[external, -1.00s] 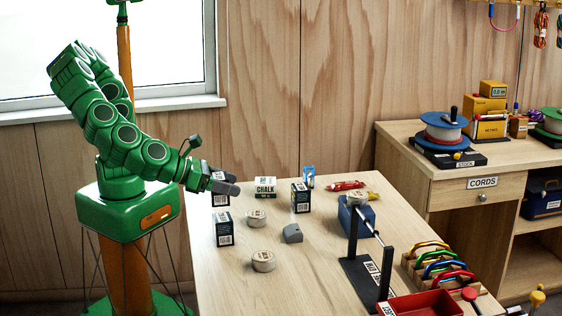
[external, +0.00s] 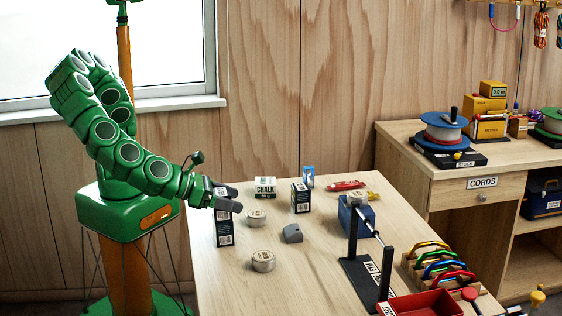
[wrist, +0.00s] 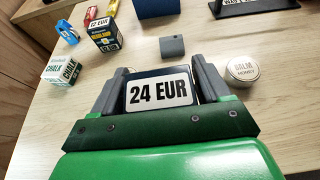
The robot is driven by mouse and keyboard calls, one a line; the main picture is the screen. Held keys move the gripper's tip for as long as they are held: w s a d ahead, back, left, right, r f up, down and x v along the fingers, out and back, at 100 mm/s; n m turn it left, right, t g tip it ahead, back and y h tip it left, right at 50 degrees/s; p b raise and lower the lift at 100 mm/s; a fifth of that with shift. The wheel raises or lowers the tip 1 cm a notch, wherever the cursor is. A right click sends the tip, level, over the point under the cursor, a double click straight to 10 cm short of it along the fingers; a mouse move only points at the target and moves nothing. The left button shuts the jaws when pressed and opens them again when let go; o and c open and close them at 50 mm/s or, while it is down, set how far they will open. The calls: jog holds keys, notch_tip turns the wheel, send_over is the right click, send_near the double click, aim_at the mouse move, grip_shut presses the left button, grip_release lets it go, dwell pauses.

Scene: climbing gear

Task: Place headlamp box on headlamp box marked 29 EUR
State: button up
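In the wrist view the box top between the fingers (wrist: 160,85) reads "24 EUR" (wrist: 158,93). A second dark headlamp box (external: 225,238) stands upright on the table directly below the held one. The two look stacked in line; I cannot tell whether they touch. The lower box is hidden in the wrist view and its price cannot be read.
Another headlamp box (external: 300,198) stands further right, near a chalk box (external: 265,187). Round balm tins (external: 263,261) and a grey block (external: 292,233) lie to the right. A blue block with a bar stand (external: 357,270) is beyond. Bare table lies between.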

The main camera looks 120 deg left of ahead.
jog(key=shift+o, duration=1.1)
